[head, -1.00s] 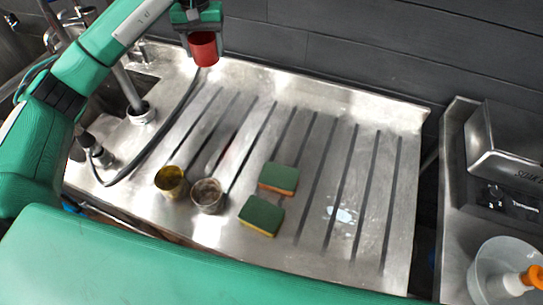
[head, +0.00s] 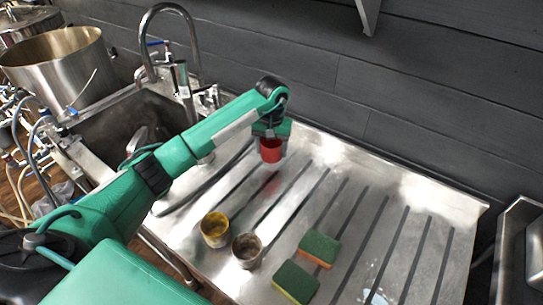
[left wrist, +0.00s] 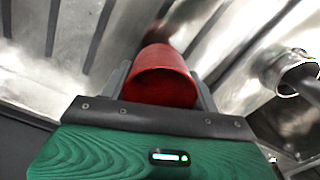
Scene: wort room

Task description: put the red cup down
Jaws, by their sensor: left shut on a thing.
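The red cup (head: 271,151) is held in my left gripper (head: 271,146), over the back left part of the metal drainboard (head: 375,185). In the left wrist view the red cup (left wrist: 161,76) sits between the two fingers, with its open rim facing the camera. A reddish reflection shows on the metal below the cup in the head view. The cup appears to be above the surface, but the exact gap cannot be told. My right gripper is not in view.
A yellow cup (head: 214,229) and a grey metal cup (head: 247,250) stand at the drainboard's front left. Two green sponges (head: 319,248) (head: 295,282) lie right of them. A sink with a tap (head: 150,60) is at left. The ribbed middle and right are mostly clear.

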